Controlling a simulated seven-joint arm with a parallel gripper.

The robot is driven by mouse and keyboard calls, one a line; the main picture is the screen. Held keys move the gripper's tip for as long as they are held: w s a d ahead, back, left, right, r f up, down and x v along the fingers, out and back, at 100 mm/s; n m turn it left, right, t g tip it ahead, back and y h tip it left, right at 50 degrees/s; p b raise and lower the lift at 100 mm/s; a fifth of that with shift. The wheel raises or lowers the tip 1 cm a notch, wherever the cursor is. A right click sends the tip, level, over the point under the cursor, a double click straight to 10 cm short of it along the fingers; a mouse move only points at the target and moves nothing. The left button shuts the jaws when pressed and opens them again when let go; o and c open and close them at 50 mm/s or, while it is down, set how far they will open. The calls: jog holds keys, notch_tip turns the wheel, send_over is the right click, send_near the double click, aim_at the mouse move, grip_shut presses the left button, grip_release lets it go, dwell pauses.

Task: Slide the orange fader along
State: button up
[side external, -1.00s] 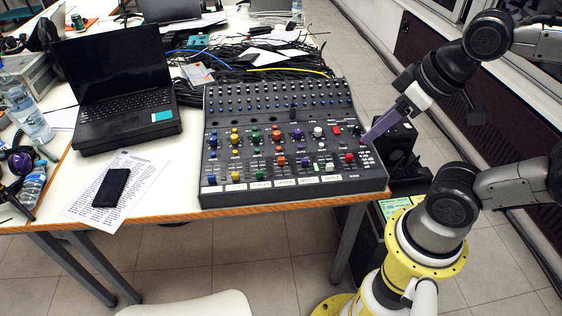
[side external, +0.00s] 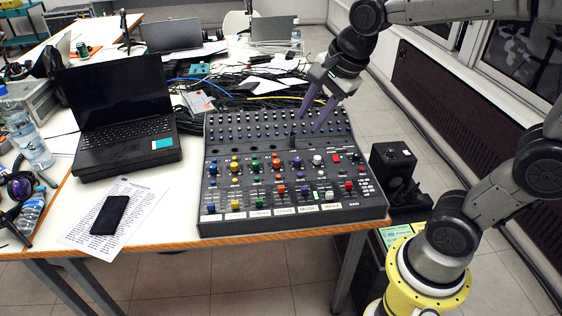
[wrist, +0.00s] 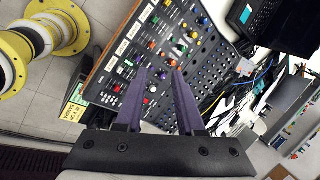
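A black mixing console (side external: 372,207) lies on the table with rows of coloured caps. Orange caps show near the middle of its lower half; one is this orange cap (side external: 277,190). They look small, and I cannot tell which is the orange fader. My gripper (side external: 308,124) has two long purple fingers, spread apart with nothing between them, above the right part of the console's upper knob rows. In the wrist view, the open fingers (wrist: 159,72) point over the console, and an orange cap (wrist: 152,45) shows beyond their tips.
A laptop (side external: 120,100), a phone (side external: 110,215) and a paper sheet (side external: 150,200) lie to the left. Cables (side external: 240,85) crowd behind the console. A black box (side external: 392,163) is off to the right.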

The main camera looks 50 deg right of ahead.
jog(key=w+d+f+m+g, duration=0.2)
jog(key=w+f+m, duration=0.4)
jog(key=w+f, duration=0.3)
jog(key=m+g, duration=0.1)
jog(key=g, duration=0.2)
send_over(281, 187)
notch_tip(281, 187, down, 11)
jog(key=shift+f, duration=0.1)
notch_tip(281, 187, down, 8)
jog(key=shift+r, duration=0.25)
jog(key=shift+f, duration=0.15)
jog(key=shift+c, duration=0.4)
grip_shut()
